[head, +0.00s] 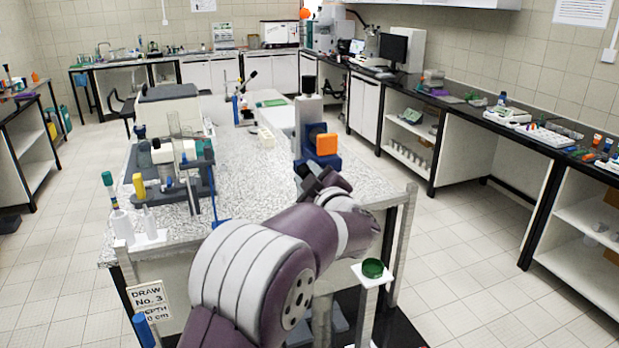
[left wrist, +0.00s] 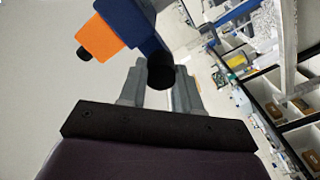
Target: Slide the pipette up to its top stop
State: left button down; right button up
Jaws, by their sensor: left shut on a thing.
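My left gripper reaches to the table's near edge in the head view (head: 326,184), beside the blue foot of a grey upright device (head: 308,110) with an orange block (head: 326,144) and a black top. In the left wrist view its grey fingers (left wrist: 161,88) are shut on a round black knob (left wrist: 160,77). I cannot tell for sure which part is the pipette. My right gripper is not in view.
A speckled table (head: 238,185) carries the devices; its middle is mostly clear. A white rack with bottles (head: 122,225) stands at its front left corner. A green dish (head: 372,268) sits on a small white stand right of my arm. A sign (head: 149,300) hangs at the front left.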

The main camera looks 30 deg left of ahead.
pick_arm(q)
jog(key=shift+r, duration=0.4)
jog(key=c, duration=1.1)
grip_release()
jog(key=shift+o, duration=0.2)
jog(key=b+v, duration=0.3)
jog(key=v, duration=0.9)
jog(key=shift+s+d+f, duration=0.15)
jog(key=shift+d+f, duration=0.05)
jog(key=shift+d, duration=0.1)
